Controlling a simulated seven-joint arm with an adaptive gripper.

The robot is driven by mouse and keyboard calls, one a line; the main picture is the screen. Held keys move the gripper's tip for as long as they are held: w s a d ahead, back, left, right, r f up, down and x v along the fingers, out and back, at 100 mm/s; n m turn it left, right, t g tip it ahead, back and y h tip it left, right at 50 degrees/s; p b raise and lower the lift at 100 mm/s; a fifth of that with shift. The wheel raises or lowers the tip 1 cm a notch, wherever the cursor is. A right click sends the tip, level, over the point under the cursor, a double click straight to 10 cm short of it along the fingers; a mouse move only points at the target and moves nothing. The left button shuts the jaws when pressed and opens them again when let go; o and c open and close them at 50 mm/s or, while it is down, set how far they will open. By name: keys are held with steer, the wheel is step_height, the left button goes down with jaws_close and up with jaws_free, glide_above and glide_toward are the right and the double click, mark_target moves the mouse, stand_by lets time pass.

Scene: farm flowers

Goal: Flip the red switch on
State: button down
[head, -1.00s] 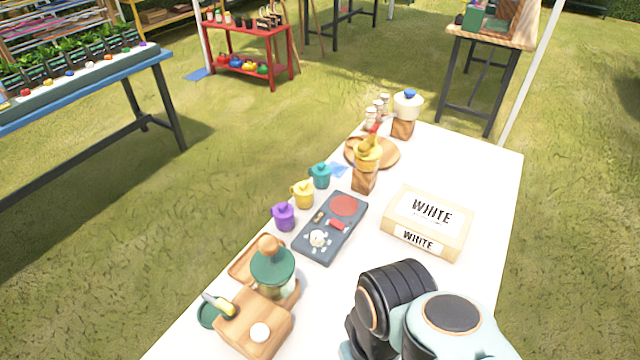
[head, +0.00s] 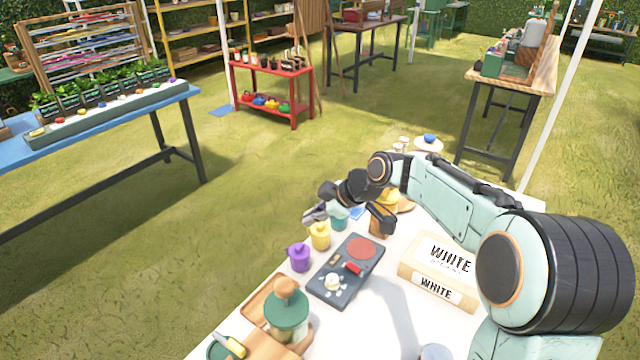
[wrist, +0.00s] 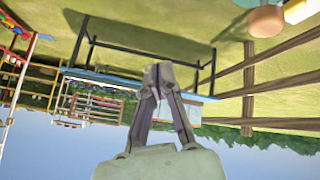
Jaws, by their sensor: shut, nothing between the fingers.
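A dark grey board (head: 327,293) lies on the white table and carries a small red switch (head: 354,268), a flat red disc (head: 362,249) and a pale round knob (head: 332,282). The switch is too small to tell which way it is set. My gripper (head: 311,214) is above the table's left edge, beyond the board and apart from it, near a teal pot (head: 338,219). In the wrist view my gripper (wrist: 158,74) shows its fingers together with nothing between them. The wrist view faces out over the grass and the board is not in it.
Yellow (head: 320,236) and purple (head: 299,257) pots stand along the table's left edge. A box marked WHITE (head: 437,287) lies right of the board. A green-topped jar (head: 287,310) stands nearer. My arm spans above the table's far part.

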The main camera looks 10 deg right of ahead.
steer(key=w+d+f+m+t+y, duration=0.1)
steer(key=d+f+m, duration=0.5)
steer(key=d+f, duration=0.8)
steer(key=d+t, duration=0.1)
steer(key=d, duration=0.2)
steer(key=shift+w+d+y, duration=0.25)
steer(key=shift+d+y, duration=0.05)
steer(key=shift+d, duration=0.05)
steer(key=shift+f, duration=0.1)
glide_above(354, 267)
steer(key=f, duration=0.5)
steer(key=shift+s+d+f, duration=0.25)
steer(key=shift+s+f, duration=0.05)
steer(key=shift+s, duration=0.05)
steer(key=f, duration=0.3)
steer(key=shift+w+a+f, duration=0.15)
steer(key=shift+w+a, duration=0.1)
steer(key=shift+w, duration=0.05)
steer(key=shift+f, duration=0.45)
